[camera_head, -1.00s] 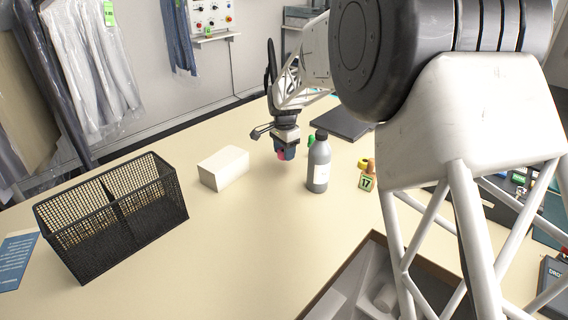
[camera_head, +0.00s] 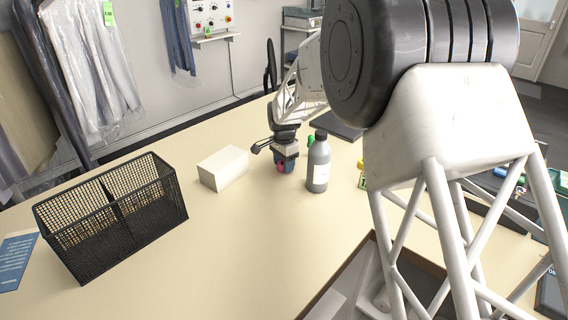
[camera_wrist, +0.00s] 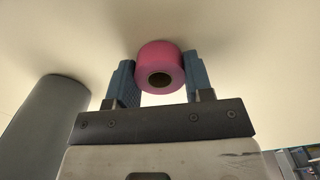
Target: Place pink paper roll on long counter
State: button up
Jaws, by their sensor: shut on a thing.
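The pink paper roll (camera_wrist: 160,66) is between the two fingers of my gripper (camera_wrist: 160,84) in the wrist view, its dark hollow core facing the camera. The fingers touch it on both sides. In the head view my gripper (camera_head: 285,167) points down at the long counter (camera_head: 225,235), between a white block and a grey bottle. Only a small bit of the pink roll (camera_head: 281,168) shows there, very low over the counter. I cannot tell whether it touches the surface.
The grey bottle (camera_head: 318,163) stands close to the right of my gripper. The white block (camera_head: 223,167) lies to the left. A black mesh basket (camera_head: 165,195) stands at the left. An open bin (camera_head: 350,275) is at the front right. The counter's front middle is clear.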

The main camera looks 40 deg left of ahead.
jog(key=shift+f, duration=0.1)
jog(key=o, duration=0.9)
notch_tip(320, 180, up, 12)
dwell(0.4)
dwell(0.7)
